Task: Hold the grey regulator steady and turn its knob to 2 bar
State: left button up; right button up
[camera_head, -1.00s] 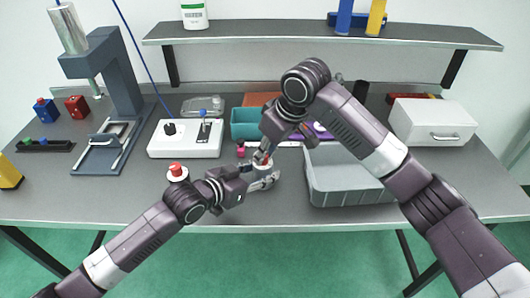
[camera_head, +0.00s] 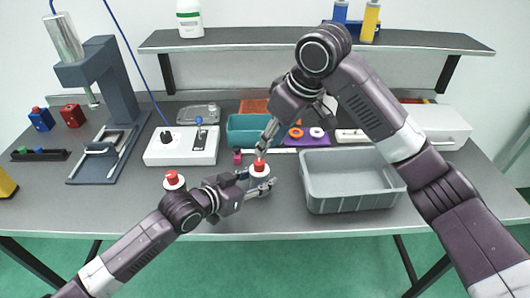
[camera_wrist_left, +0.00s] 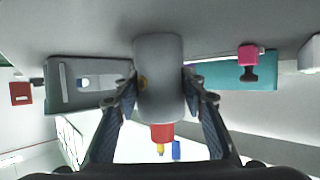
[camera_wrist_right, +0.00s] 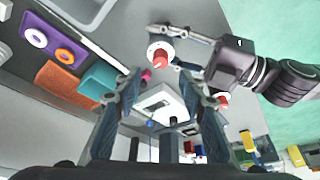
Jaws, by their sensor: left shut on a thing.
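The grey regulator (camera_wrist_left: 159,75) fills the middle of the left wrist view, its red knob (camera_wrist_left: 162,132) at the lower end. My left gripper (camera_head: 262,182) is shut around its body and holds it upright near the bench's front. In the head view the red knob (camera_head: 259,162) sits on a pale round top. The right wrist view shows the knob (camera_wrist_right: 160,54) in full, but I cannot read its scale. My right gripper (camera_head: 266,140) is open and empty, above and apart from the knob; its spread fingers show in its wrist view (camera_wrist_right: 163,88).
A second red-knobbed round piece (camera_head: 173,180) stands behind my left forearm. A grey bin (camera_head: 352,200) is right of the regulator. A teal tray (camera_head: 245,137), a small magenta-topped piece (camera_head: 238,157) and a white box with a lever (camera_head: 182,153) are behind and left.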

jog(key=shift+v, duration=1.6)
pick_arm(q)
jog(key=o, duration=1.5)
jog(key=shift+c, duration=0.2)
